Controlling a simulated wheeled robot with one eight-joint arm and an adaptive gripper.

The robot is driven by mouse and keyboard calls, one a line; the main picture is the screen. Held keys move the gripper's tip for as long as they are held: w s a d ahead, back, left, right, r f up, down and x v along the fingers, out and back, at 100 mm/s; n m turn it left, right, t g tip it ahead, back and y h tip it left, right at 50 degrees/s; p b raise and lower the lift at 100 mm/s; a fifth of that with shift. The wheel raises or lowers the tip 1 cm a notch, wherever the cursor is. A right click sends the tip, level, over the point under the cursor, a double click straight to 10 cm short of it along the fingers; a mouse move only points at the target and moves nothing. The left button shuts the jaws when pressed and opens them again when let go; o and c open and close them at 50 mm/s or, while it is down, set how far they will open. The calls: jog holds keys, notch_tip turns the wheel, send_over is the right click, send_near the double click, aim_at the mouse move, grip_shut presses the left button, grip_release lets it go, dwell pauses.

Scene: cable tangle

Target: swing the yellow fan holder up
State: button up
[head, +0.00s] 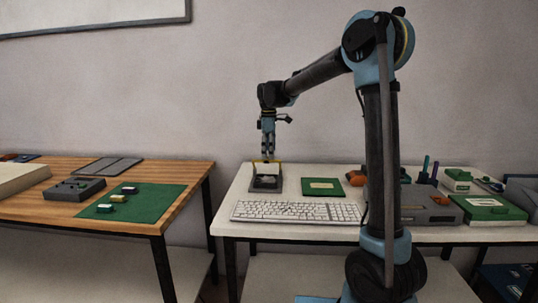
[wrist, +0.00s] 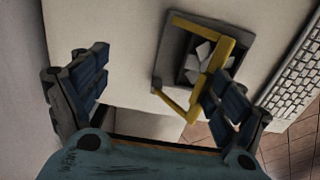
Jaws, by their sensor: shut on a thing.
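The yellow fan holder (wrist: 225,58) is a frame hinged on a dark grey square base (wrist: 166,62). In the wrist view it stands tilted up off the base, and a grey-white fan (wrist: 199,55) shows beneath it. In the head view my gripper (head: 268,153) points straight down just above the yellow holder (head: 267,163), on the white table.
A white keyboard (head: 296,211) lies close in front of the fan base. A green board (head: 322,187) lies to its right. A grey box (head: 430,208) and green-and-white boxes are farther right. The table edge is near the base's left side.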

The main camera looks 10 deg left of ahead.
jog(key=shift+s+r, duration=0.1)
jog(key=shift+c, duration=0.8)
jog(key=shift+s+r, duration=0.4)
jog(key=shift+s, duration=0.1)
jog(key=shift+c, duration=0.3)
jog(key=shift+s+r, duration=0.15)
jog(key=shift+r, duration=0.1)
jog(key=c, duration=0.5)
jog(key=shift+c, duration=0.7)
jog(key=shift+w+a+r, duration=0.1)
jog(key=shift+w+r, duration=0.2)
jog(key=shift+w, duration=0.2)
jog(key=shift+w+r, duration=0.25)
jog(key=shift+w, duration=0.25)
jog(key=shift+c, duration=0.7)
jog(key=w+r, duration=1.1)
jog(key=w, duration=0.2)
jog(key=shift+a+r, duration=0.35)
jog(key=shift+r, duration=0.05)
